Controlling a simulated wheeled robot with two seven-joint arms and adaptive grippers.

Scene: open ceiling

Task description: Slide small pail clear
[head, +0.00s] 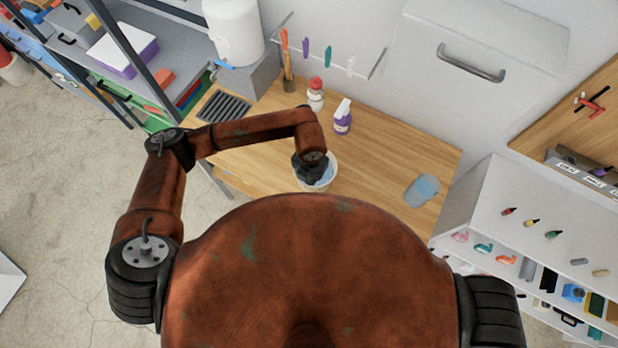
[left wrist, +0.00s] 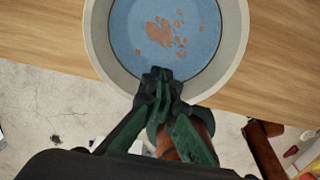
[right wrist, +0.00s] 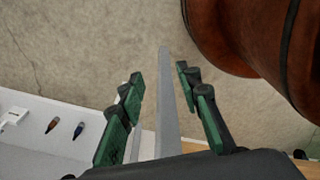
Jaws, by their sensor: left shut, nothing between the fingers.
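The small pail (head: 331,165) stands on the wooden workbench, partly hidden under my left gripper (head: 309,170) in the head view. In the left wrist view the pail (left wrist: 95,35) has a pale rim and a blue inside with rust-brown spots. My left gripper (left wrist: 160,75) is shut and empty, its tips at the near rim of the pail; I cannot tell whether they touch it. My right gripper (right wrist: 160,75) is open and empty in the right wrist view, over floor and a grey metal bar; it does not show in the head view.
On the workbench (head: 400,150) stand a purple spray bottle (head: 342,120) and a red-and-white bottle (head: 315,97) behind the pail. A blue-grey cloth-like patch (head: 422,190) lies to the right. The wood between pail and patch is clear. A dark drain grid (head: 223,107) lies left.

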